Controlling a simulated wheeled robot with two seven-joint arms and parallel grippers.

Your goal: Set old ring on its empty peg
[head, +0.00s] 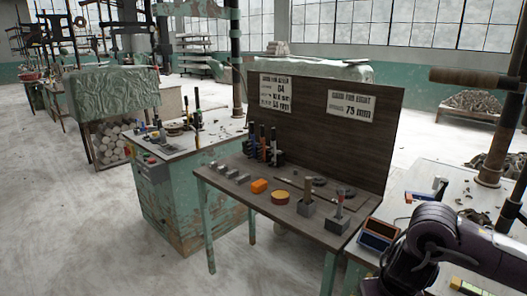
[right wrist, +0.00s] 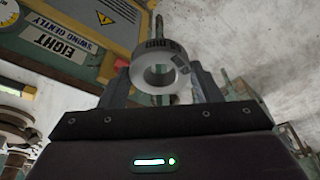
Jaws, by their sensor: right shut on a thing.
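In the right wrist view, a pale grey ring (right wrist: 160,70) with dark markings on its outer face sits between the fingers of my right gripper (right wrist: 160,82). The gripper is shut on it, and the ring's hole faces the camera. A thin greenish rod (right wrist: 158,30) shows behind and above the ring; I cannot tell whether it is a peg. In the head view my right arm comes in at the lower right, with its gripper out of frame. My left gripper is not in view.
A dark backboard (head: 370,135) with two signs rises behind.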

